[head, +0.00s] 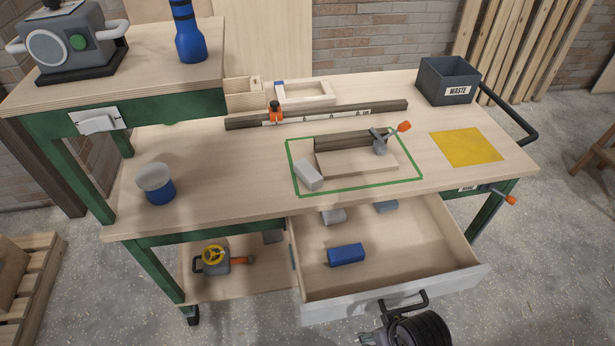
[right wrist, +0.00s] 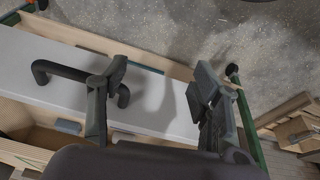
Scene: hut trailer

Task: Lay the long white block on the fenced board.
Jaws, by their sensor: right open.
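A pale grey-white block (head: 308,175) lies at the left end of the fenced board (head: 362,162), inside a green outline on the bench. I cannot tell whether it touches the board. The board has a dark fence (head: 342,141) along its back and an orange-handled clamp (head: 381,141) at the right. My right gripper (right wrist: 160,78) is open and empty at the front of the open drawer (head: 460,276). Its left finger overlaps the drawer's black handle (right wrist: 72,74) in the right wrist view; contact is unclear. In the head view it is partly cut off at the bottom. My left gripper is not in view.
The drawer juts out below the board and holds a blue block (head: 346,254) and grey pieces (head: 333,216). A long dark rail (head: 350,112) lies behind the board.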

